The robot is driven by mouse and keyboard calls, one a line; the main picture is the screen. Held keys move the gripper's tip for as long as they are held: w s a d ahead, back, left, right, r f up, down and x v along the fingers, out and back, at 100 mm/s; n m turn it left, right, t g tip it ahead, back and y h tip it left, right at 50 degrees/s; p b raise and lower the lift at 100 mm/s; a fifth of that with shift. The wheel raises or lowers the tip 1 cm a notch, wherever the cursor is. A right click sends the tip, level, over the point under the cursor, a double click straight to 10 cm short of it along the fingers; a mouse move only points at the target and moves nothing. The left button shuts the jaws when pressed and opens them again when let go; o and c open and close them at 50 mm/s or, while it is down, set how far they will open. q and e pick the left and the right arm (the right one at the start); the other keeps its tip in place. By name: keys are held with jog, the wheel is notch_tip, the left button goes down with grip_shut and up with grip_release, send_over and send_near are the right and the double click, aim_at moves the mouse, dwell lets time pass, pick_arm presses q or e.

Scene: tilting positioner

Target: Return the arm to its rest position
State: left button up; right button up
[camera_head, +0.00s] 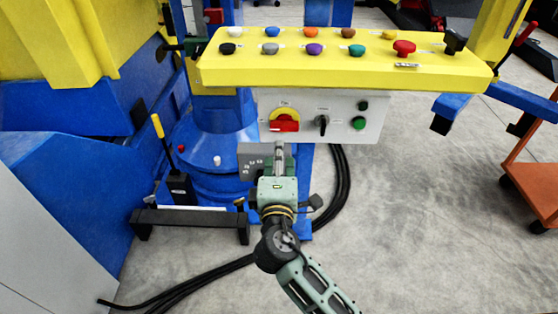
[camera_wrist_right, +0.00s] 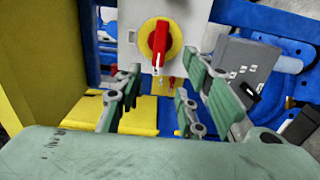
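My right arm reaches up from the bottom of the head view. Its gripper (camera_head: 280,152) is just below the grey control box (camera_head: 342,107) under the yellow button panel. In the right wrist view my right gripper (camera_wrist_right: 165,88) is open, with its fingers apart and nothing between them. A red rotary switch handle on a yellow disc (camera_wrist_right: 161,42) lies beyond the fingertips, apart from them. The same red switch (camera_head: 285,124) shows in the head view just above the gripper. My left gripper is not in view.
The yellow panel (camera_head: 345,72) with several coloured buttons overhangs the box. A blue column base (camera_head: 215,140) stands behind the gripper. A black lever (camera_head: 178,185) and a dark step bar (camera_head: 190,217) are at left. Black cables cross the floor. Open floor (camera_head: 430,220) lies to the right.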

jog(key=shift+s, duration=0.6)
jog(key=shift+f, duration=0.1)
jog(key=s+d+f+m+g+p, duration=0.2)
jog(key=s+d+f+g+p, duration=0.15)
jog(key=f, duration=0.75)
jog(key=s+d+f+m+g+p, duration=0.1)
jog(key=s+d+f+g+p, duration=0.2)
jog(key=f, duration=0.7)
jog(key=s+d+f+m+g+p, duration=0.25)
jog(key=s+f, duration=0.25)
jog(key=f, duration=0.6)
pick_arm(q)
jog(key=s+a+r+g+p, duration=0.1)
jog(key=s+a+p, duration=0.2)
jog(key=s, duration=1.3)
jog(key=p, duration=0.3)
pick_arm(e)
jog(key=s+d+f+m+g, duration=0.2)
jog(key=s+d+f+m, duration=0.1)
jog(key=s, duration=1)
jog(key=s+d+f+m+g, duration=0.3)
jog(key=s+d+f, duration=0.3)
jog(key=s, duration=0.7)
jog(key=s+d+f+m+g, duration=0.3)
jog(key=s+d, duration=0.3)
jog(key=s, duration=0.7)
jog(key=shift+s+d+f+m, duration=0.4)
jog(key=shift+f+m, duration=0.25)
jog(key=shift+f, duration=0.15)
